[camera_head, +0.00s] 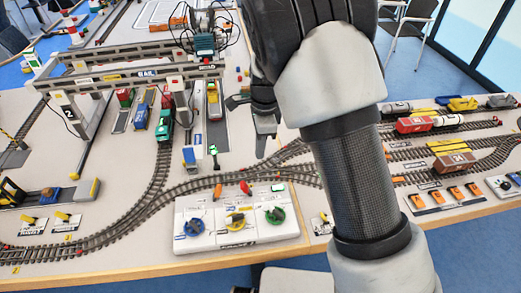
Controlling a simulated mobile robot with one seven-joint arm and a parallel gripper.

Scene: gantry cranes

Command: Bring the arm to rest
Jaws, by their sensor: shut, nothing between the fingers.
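My arm, white and black, rises across the middle right of the head view and hides part of the table behind it. My gripper (265,143) shows just left of the arm, dark grey and pointing down over the model railway table. Its fingers are shut with nothing between them. It is above or near the grey road strip, right of a yellow and grey vehicle (213,101). I cannot tell its exact height above the table.
A grey gantry crane (140,75) spans the tracks at the left. Red and grey wagons (414,125) are on the right. Chairs (410,25) stand beyond the table.

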